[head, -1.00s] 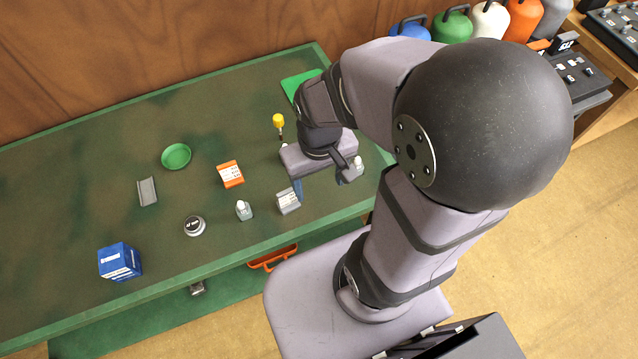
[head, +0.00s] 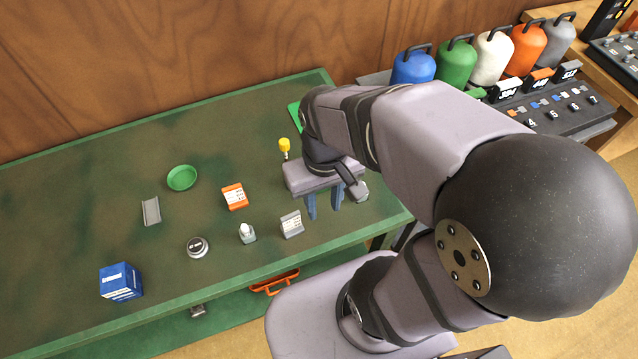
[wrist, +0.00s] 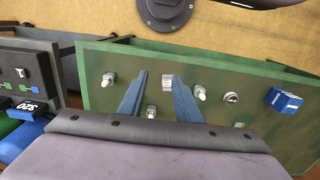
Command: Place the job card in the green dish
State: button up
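The green dish (head: 181,178) sits empty on the bench at the left in the head view. I cannot tell for certain which is the job card. My gripper (head: 324,211) is open and empty, its two blue fingers apart, above the bench and right of the grey holder. In the wrist view the grey holder (wrist: 168,82) shows between and beyond the fingertips (wrist: 159,80); the dish is not seen there.
Coloured canisters (head: 413,66) stand at the back right. The bench's left is mostly clear.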

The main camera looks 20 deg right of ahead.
jog(key=w+d+n+g+h+b, duration=0.2)
jog(key=w+d+n+h+b, duration=0.2)
jog(key=w+n+h+b, duration=0.45)
jog(key=w+a+n+t+h+b, duration=0.15)
jog(key=w+a+n+h, duration=0.3)
jog(key=w+n, duration=0.55)
jog(key=shift+m+t+h, duration=0.25)
jog(key=shift+h, duration=0.25)
jog(key=f, duration=0.6)
jog(key=w+f, duration=0.1)
jog(key=f, duration=1.1)
jog(key=shift+w+d+f+p, duration=0.2)
jog(key=shift+d+p, duration=0.1)
jog(key=shift+d, duration=0.1)
jog(key=shift+p+x, duration=0.45)
jog(key=shift+x, duration=0.35)
jog(key=shift+s+p+x, duration=0.15)
jog(key=shift+p+x, duration=0.55)
jog(key=shift+x, duration=0.4)
jog(key=shift+s+p+x, duration=0.1)
jog(key=shift+p+x, duration=0.6)
jog(key=shift+x, duration=0.4)
jog(key=shift+d+f, duration=0.35)
jog(key=shift+d, duration=0.25)
